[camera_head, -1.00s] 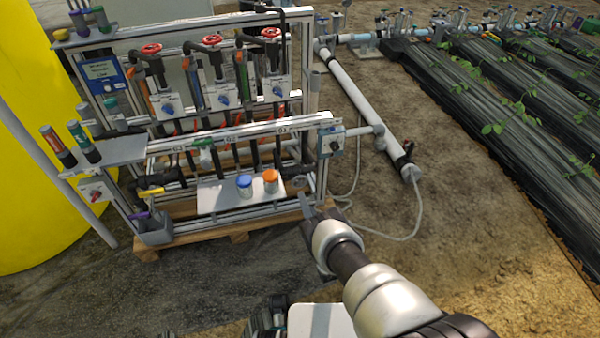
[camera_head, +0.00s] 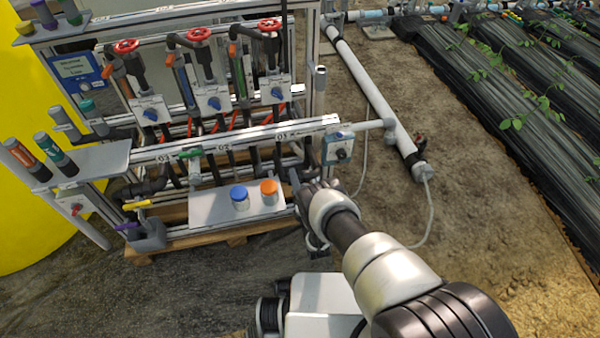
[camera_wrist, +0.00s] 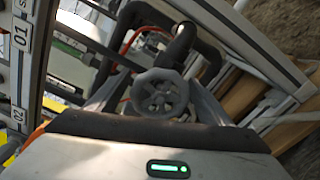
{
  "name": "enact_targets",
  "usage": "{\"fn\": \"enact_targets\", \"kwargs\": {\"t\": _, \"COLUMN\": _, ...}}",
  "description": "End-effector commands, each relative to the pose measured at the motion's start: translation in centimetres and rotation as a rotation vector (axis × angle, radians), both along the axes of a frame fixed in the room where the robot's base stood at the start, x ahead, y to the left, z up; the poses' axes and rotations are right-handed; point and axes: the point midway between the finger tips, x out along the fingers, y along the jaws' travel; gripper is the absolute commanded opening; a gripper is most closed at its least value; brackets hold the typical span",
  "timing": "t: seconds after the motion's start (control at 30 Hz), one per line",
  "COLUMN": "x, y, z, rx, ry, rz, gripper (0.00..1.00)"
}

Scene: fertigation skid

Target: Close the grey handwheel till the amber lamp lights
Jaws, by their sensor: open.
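The grey handwheel (camera_wrist: 160,95) is round and spoked, and faces the wrist camera in the middle of the wrist view. It sits on a dark pipe fitting. My gripper (camera_wrist: 155,100) is open, with one finger on each side of the wheel. I cannot tell whether either finger touches it. In the head view my gripper (camera_head: 303,190) is at the lower right of the skid frame, and the grey wheel cannot be made out there. I cannot pick out a lit amber lamp in either view.
A white shelf (camera_head: 208,209) beside my gripper carries a blue-capped jar (camera_head: 239,197) and an orange-capped jar (camera_head: 269,192). A grey control box (camera_head: 338,148) is on the frame's right post. Red handwheels (camera_head: 200,34) are higher up. Bare soil lies right of the skid.

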Motion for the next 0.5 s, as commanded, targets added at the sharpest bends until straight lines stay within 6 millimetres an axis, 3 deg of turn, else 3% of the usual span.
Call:
{"fn": "enact_targets", "kwargs": {"t": 0.43, "x": -0.22, "y": 0.37, "z": -0.01, "rx": 0.0, "ry": 0.0, "rz": 0.001, "gripper": 0.74}}
{"fn": "enact_targets", "kwargs": {"t": 0.5, "x": -0.22, "y": 0.37, "z": -0.01, "rx": 0.0, "ry": 0.0, "rz": 0.001, "gripper": 0.65}}
